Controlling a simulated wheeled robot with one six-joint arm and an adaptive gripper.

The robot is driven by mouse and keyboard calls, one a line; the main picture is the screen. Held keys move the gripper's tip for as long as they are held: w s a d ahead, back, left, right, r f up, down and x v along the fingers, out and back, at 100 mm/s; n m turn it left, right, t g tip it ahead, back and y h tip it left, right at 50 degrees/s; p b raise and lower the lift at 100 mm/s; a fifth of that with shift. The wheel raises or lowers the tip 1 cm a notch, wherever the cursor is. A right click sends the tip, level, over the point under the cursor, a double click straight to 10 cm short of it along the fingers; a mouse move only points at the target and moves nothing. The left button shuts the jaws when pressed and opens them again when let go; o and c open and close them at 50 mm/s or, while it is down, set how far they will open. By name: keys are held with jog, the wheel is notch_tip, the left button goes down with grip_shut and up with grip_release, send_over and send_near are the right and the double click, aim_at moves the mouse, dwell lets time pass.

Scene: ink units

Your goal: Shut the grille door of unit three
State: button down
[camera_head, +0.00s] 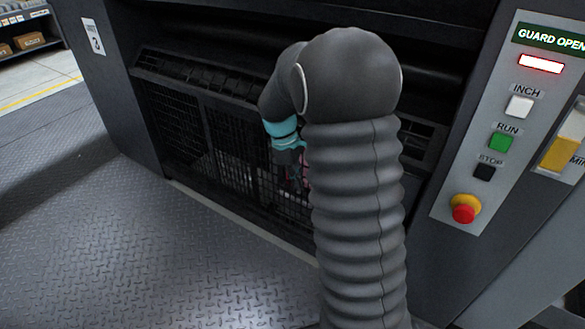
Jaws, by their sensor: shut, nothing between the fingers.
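The black grille door (182,125) is a wire mesh panel low in the front of the dark machine unit. A slatted top bar (190,75) runs above the mesh. My gripper (291,187) is dark, small and shut, with nothing in it. It hangs fingers down in front of the right part of the mesh. I cannot tell whether it touches the mesh. My grey arm hides the door's right part. How far the door stands open is hard to tell. The display (550,39) on the right reads "GUARD OPEN" above a lit red lamp (541,64).
A control panel (471,190) on the right carries a white INCH button (519,107), a green RUN button (500,142), a black STOP button (485,172) and a red emergency knob (464,209). Bare tread-plate floor (120,250) lies at the left front. Shelves with boxes (30,41) stand far left.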

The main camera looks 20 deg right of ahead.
jog(key=s+d, duration=0.2)
jog(key=d, duration=0.1)
jog(key=shift+s+f, duration=0.15)
jog(key=shift+s, duration=0.25)
jog(key=shift+s, duration=0.1)
